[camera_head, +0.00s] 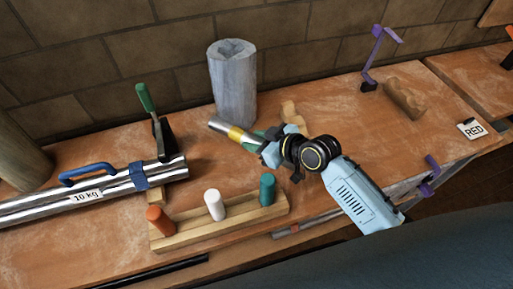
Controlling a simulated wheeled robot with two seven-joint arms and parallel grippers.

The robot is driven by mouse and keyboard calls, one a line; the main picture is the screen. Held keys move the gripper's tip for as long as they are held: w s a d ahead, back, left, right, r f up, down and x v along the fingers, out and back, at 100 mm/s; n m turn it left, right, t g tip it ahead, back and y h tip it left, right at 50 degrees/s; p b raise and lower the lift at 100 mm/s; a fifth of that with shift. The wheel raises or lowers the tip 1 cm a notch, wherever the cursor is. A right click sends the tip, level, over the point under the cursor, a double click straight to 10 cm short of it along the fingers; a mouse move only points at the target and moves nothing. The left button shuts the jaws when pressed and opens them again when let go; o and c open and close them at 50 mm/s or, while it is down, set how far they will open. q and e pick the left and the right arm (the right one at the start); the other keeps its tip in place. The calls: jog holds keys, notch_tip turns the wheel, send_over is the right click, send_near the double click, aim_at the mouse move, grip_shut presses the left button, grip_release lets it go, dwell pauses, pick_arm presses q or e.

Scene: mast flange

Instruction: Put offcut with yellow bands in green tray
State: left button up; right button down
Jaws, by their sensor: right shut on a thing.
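The metal offcut with a yellow band (234,132) is a short shiny tube, just in front of the grey column. My right gripper (259,146) is shut on its near right end, and the tube slants up and left out of the jaws. I cannot tell whether the tube touches the bench. A bit of green shows beside the jaws, mostly hidden by them, and I cannot tell whether it is a tray. No green tray is clearly visible. My left gripper is not in view.
The bench (330,108) holds a grey column (232,85), a wooden peg block (236,220) with orange, white and teal pegs, and a steel bar marked 10 kg (50,204). A green-handled clamp (146,97) stands left. A wooden piece (404,98) lies right. The bench right of centre is mostly clear.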

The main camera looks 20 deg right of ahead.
notch_tip(320, 180, up, 3)
jog(key=shift+f, duration=0.1)
jog(key=shift+r+p, duration=0.2)
jog(key=shift+p, duration=0.1)
notch_tip(320, 180, up, 13)
jog(key=p, duration=1.1)
jog(key=m+t+h+b, duration=0.2)
jog(key=b, duration=0.7)
send_over(256, 140)
jog(key=s+d, duration=0.1)
jog(key=d, duration=0.1)
notch_tip(256, 140, down, 4)
jog(key=s+d+f+m+h+b, duration=0.2)
jog(key=d+m+h+b, duration=0.3)
jog(key=b, duration=0.2)
jog(key=shift+s+d+f+t+b, duration=0.2)
jog(key=shift+s+f+t+b, duration=0.1)
jog(key=shift+f+b, duration=0.1)
